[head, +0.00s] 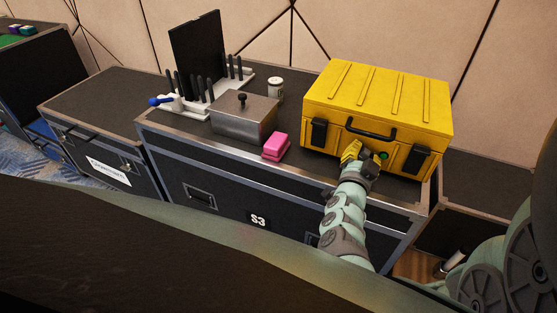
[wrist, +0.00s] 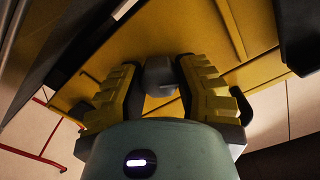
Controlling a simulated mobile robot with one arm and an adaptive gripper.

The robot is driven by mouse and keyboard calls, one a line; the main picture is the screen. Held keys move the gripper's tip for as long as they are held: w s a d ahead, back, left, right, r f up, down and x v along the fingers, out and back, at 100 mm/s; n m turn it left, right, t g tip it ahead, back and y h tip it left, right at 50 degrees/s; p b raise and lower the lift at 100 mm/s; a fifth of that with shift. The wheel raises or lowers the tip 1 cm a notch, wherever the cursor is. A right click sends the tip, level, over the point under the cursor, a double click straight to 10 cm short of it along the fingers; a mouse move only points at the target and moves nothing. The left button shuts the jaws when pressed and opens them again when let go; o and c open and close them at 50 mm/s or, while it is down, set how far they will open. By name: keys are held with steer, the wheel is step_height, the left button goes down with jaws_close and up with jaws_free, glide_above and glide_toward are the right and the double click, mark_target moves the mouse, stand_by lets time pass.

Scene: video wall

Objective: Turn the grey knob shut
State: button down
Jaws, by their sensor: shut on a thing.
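The yellow case (head: 378,98) stands on the right of the dark flight case, with a black handle and two black latches on its front. My gripper (head: 352,151) is at the case's front, just below the handle. In the wrist view, its two yellow-padded fingers (wrist: 159,82) are closed around the grey knob (wrist: 160,72) on the yellow case face. Only the outer part of the knob shows between the fingertips. In the head view the gripper hides the knob, and its turned angle cannot be told.
A small green light (head: 383,155) sits just right of my gripper. Left of the yellow case are a pink block (head: 276,147), a metal box (head: 243,118), a white jar (head: 275,87) and a white rack (head: 226,84) with black rods. The flight case's metal edge (head: 215,143) runs in front.

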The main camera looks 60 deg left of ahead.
steer(key=m+b, duration=0.4)
steer(key=shift+w+d+f, duration=0.1)
steer(key=shift+d+f, duration=0.05)
steer(key=shift+f, duration=0.2)
steer(key=m+b, duration=0.2)
steer(key=b, duration=0.1)
steer(key=shift+m, duration=0.3)
steer(key=m+b, duration=0.4)
steer(key=m, duration=0.1)
steer(key=shift+r+m, duration=0.1)
steer(key=shift+m, duration=0.2)
steer(key=c, duration=0.6)
jaws_free()
steer(key=shift+r, duration=0.1)
steer(key=v, duration=1.2)
